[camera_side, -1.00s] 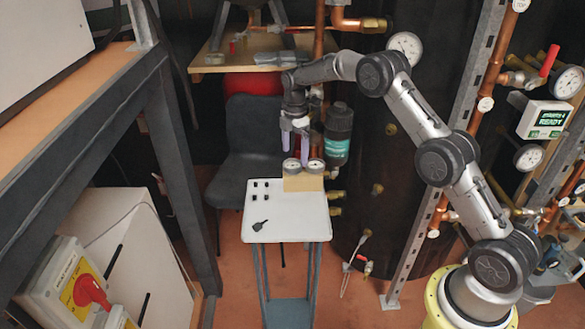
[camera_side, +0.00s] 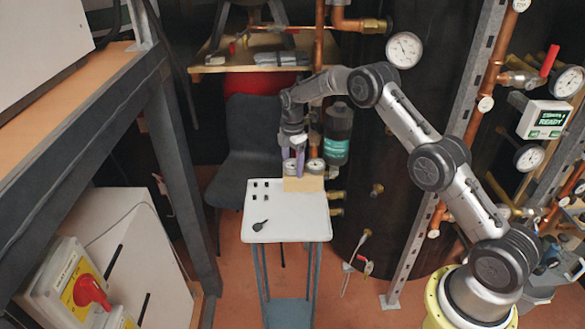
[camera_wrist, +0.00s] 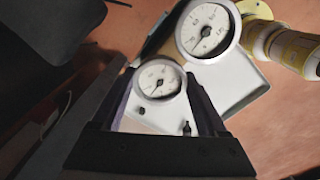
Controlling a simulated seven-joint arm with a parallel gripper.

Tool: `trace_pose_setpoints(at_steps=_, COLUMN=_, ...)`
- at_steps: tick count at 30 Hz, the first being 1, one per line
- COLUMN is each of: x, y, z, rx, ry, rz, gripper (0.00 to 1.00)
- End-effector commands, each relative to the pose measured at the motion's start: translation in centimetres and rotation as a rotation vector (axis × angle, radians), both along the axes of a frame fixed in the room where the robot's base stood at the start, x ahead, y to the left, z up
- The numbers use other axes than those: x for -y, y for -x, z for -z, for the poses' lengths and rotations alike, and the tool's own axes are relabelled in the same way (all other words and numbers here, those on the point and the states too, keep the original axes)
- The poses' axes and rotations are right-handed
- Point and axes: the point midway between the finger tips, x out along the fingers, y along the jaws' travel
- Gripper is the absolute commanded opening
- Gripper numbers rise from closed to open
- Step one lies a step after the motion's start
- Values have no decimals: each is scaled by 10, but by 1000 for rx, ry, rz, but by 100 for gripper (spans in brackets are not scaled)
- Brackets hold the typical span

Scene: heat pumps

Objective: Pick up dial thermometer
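Two dial thermometers with round white faces sit side by side in a wooden block (camera_side: 304,184) at the back of the white table. In the side view, the left dial (camera_side: 290,166) is partly hidden by my gripper (camera_side: 294,166), and the right dial (camera_side: 315,166) stands clear. My gripper points down with its fingers at the left dial. In the wrist view, one dial (camera_wrist: 160,80) lies between the two spread fingertips, and the other dial (camera_wrist: 208,30) is just beyond them. Whether a finger touches the dial cannot be told.
The white table (camera_side: 290,222) carries several small black pieces and a dark tool (camera_side: 260,225). A dark bottle with a green label (camera_side: 338,134) stands close to the right of my gripper. A grey chair (camera_side: 245,150) is behind and left.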

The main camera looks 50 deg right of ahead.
Motion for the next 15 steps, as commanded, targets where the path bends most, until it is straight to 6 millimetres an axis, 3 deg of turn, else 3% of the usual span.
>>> trace_pose_setpoints(at_steps=1, x=0, y=0, z=0, rx=1, ry=0, rz=0, gripper=42)
trace_pose_setpoints(at_steps=5, x=0, y=0, z=0, rx=1, ry=0, rz=0, gripper=19)
trace_pose_setpoints(at_steps=15, x=0, y=-1, z=-10, rx=5, ry=1, rz=0, gripper=18)
